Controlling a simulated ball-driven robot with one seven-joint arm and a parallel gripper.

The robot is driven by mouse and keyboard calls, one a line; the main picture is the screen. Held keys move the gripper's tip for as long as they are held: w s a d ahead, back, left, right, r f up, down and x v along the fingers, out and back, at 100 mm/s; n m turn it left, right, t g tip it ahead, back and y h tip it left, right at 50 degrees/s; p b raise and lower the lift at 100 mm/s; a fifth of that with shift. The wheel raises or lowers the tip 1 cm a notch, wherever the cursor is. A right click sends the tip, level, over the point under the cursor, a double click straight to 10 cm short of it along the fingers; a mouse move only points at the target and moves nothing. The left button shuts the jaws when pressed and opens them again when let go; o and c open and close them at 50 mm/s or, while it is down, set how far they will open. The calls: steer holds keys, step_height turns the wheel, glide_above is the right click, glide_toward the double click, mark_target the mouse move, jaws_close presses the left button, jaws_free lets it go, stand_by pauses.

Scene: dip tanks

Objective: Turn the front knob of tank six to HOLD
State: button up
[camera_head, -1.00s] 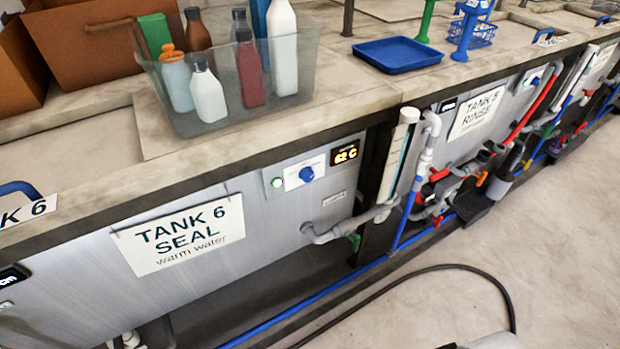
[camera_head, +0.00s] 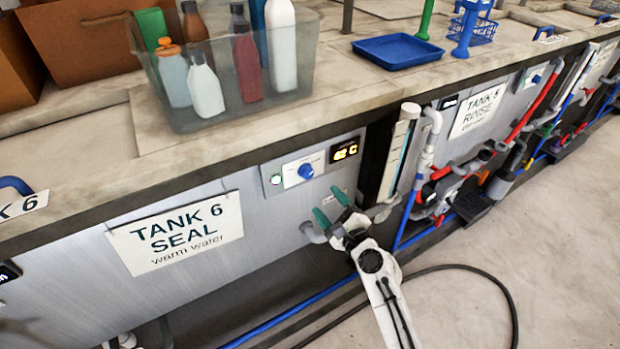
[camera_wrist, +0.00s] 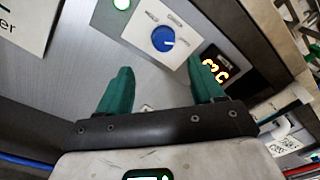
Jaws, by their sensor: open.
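The blue front knob (camera_head: 306,171) of tank six sits on a white plate (camera_head: 291,176) on the grey tank front, right of the "TANK 6 SEAL" sign (camera_head: 178,232). In the wrist view the knob (camera_wrist: 163,39) is ahead of my fingers, with small lettering around it and a pale pointer mark; I cannot tell its exact setting. My gripper (camera_head: 331,206) is open and empty, below and to the right of the knob, apart from it. Its two green fingers (camera_wrist: 162,88) show wide apart in the wrist view, short of the knob.
A lit indicator (camera_head: 276,180) is left of the knob, and a display (camera_head: 344,150) is right of it. The counter edge overhangs above. A black hose lies on the floor.

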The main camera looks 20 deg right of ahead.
mark_target(308, 175)
steer(key=x, duration=0.3)
steer(key=b+x, duration=0.1)
steer(key=x, duration=0.3)
steer(key=b+x, duration=0.1)
steer(key=x, duration=0.3)
steer(key=shift+w+d+r, duration=0.15)
steer(key=shift+d, duration=0.15)
steer(key=shift+c, duration=0.2)
steer(key=c, duration=1)
